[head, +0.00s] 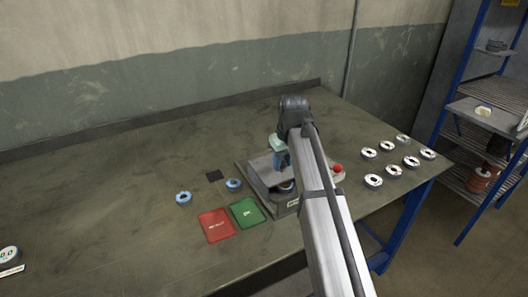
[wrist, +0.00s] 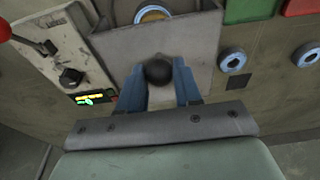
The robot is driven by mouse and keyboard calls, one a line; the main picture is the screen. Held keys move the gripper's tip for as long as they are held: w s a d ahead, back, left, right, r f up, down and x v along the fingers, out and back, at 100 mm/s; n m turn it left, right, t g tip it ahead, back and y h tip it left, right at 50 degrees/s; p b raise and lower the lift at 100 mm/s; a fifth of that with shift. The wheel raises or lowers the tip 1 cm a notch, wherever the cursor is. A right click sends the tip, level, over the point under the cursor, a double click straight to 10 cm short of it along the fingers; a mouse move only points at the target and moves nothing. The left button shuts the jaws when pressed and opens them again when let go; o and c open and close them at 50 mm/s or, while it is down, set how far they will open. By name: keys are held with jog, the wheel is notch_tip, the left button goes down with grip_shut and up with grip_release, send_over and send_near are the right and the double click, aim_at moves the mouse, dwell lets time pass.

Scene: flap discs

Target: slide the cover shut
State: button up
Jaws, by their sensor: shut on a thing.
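The cover (wrist: 192,40) is a flat grey plate with a round black knob (wrist: 158,72). It lies on a grey fixture (head: 283,208) near the right part of the bench. My gripper (wrist: 159,84) has its blue fingers on either side of the knob, shut on it. In the head view, my gripper (head: 283,160) is over the fixture, and my arm hides part of it. A flap disc (wrist: 152,13) with a blue rim shows at the plate's far edge in the wrist view. It is partly visible in the fixture, so the cover leaves some of it exposed.
A control panel with a red knob (head: 338,168) adjoins the fixture. Red (head: 216,225) and green (head: 247,213) mats lie to the left, with two blue-rimmed discs (head: 184,198) (head: 233,185) nearby. Several white discs (head: 373,181) lie at the right. The bench's far left is mostly clear.

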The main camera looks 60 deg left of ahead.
jog(key=shift+d, duration=2.7)
jog(key=o, duration=0.8)
jog(key=shift+a, duration=0.15)
jog(key=shift+r, duration=0.1)
notch_tip(320, 180, up, 8)
